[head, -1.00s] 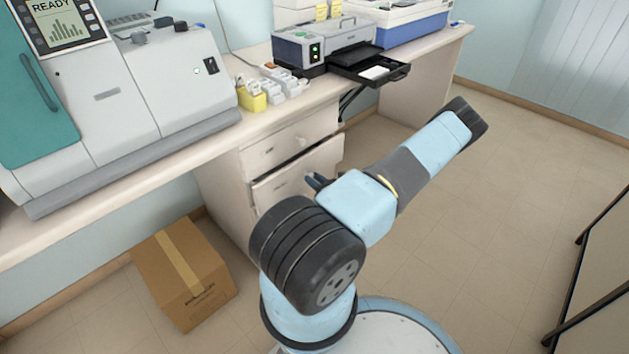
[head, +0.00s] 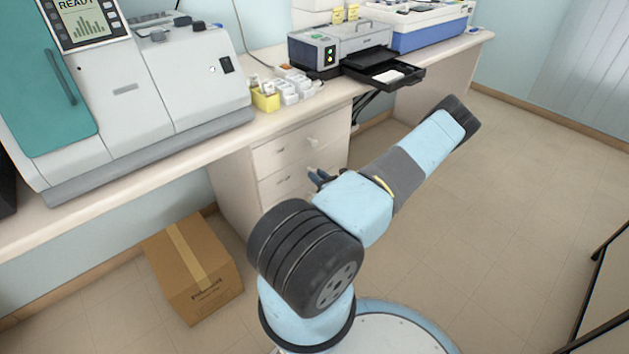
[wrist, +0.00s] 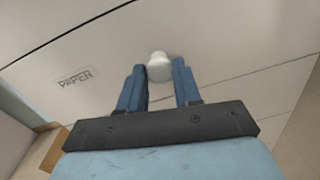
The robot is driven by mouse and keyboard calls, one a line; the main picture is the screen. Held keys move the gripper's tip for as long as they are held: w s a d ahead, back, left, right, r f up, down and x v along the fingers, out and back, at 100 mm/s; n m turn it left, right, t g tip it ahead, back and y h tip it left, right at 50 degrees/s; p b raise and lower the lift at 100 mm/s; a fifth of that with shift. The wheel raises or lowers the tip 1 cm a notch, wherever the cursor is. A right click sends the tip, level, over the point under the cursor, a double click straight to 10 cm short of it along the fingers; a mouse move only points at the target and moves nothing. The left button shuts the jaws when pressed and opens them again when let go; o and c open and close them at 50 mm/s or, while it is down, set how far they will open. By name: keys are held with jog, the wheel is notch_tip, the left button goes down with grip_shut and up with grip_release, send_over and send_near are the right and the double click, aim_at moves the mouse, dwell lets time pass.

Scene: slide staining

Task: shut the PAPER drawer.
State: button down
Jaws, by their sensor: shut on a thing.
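The PAPER drawer (head: 283,184) is the second front down in the white cabinet under the bench, and in the head view it looks flush with the front above it. Its label (wrist: 77,77) reads PAPER in the wrist view. The drawer's white round knob (wrist: 160,66) is between the two blue fingers of my gripper (wrist: 158,78), which are shut on it. In the head view my gripper (head: 319,178) is at the drawer front, and my arm hides the knob and the lower cabinet.
Another drawer (head: 283,151) with its own knob is above and looks shut. A cardboard box (head: 195,270) stands on the floor left of the cabinet. A printer (head: 340,45) with its black tray out is on the bench.

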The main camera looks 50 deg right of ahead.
jog(key=shift+w+d+r, duration=0.1)
jog(key=shift+w, duration=0.05)
jog(key=c, duration=0.8)
grip_release()
jog(key=s+a, duration=0.1)
jog(key=s, duration=0.8)
jog(key=s+a, duration=0.1)
jog(key=s, duration=0.3)
jog(key=shift+s+a, duration=0.3)
jog(key=shift+a, duration=0.05)
jog(key=shift+w, duration=0.1)
